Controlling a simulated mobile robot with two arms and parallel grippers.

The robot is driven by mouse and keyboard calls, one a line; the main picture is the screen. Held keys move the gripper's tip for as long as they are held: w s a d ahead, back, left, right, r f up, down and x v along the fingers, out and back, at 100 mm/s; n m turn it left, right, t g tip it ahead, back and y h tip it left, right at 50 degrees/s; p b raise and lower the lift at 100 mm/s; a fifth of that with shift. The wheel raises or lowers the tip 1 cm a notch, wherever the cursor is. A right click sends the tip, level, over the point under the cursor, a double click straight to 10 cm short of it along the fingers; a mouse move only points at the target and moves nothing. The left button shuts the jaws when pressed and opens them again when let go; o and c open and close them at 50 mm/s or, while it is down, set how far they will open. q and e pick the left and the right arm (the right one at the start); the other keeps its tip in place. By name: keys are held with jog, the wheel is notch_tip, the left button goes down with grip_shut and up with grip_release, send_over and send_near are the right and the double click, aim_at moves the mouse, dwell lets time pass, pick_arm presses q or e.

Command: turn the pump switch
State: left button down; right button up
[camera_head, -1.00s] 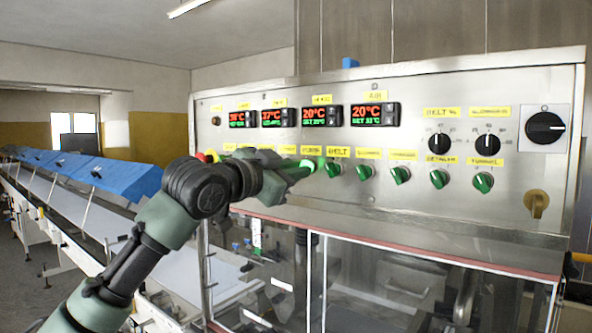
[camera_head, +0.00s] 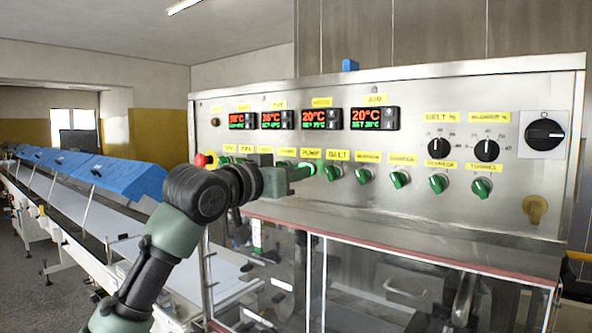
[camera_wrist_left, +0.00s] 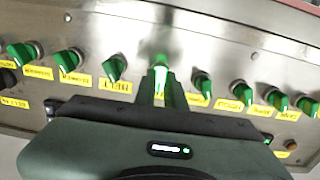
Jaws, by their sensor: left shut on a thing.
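The steel control panel (camera_head: 520,90) carries a row of green rotary switches under yellow labels. My left gripper (camera_head: 310,170) is at the panel from the left, shut on one green switch just left of the switch labelled BELT (camera_head: 335,172). In the left wrist view the gripper's fingers (camera_wrist_left: 160,88) close around this green switch (camera_wrist_left: 161,66), which shows between and above the tips. My right gripper is out of view.
More green switches, such as this one (camera_head: 438,184), stand close on both sides. Above are temperature displays (camera_head: 375,118) and black dials (camera_head: 441,146). A red button (camera_head: 203,160) is left of my wrist. Clear guards (camera_head: 400,275) are below; a conveyor (camera_head: 60,205) runs at left.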

pick_arm(q)
jog(key=n+p, duration=0.1)
jog(key=n, duration=0.4)
jog(key=shift+r+n, duration=0.1)
jog(key=shift+n, duration=0.2)
dwell(0.4)
jog(key=c, duration=1.5)
grip_release()
jog(key=b+v, duration=0.3)
jog(key=v, duration=0.4)
jog(key=shift+s+a, duration=0.25)
jog(key=shift+s, duration=0.05)
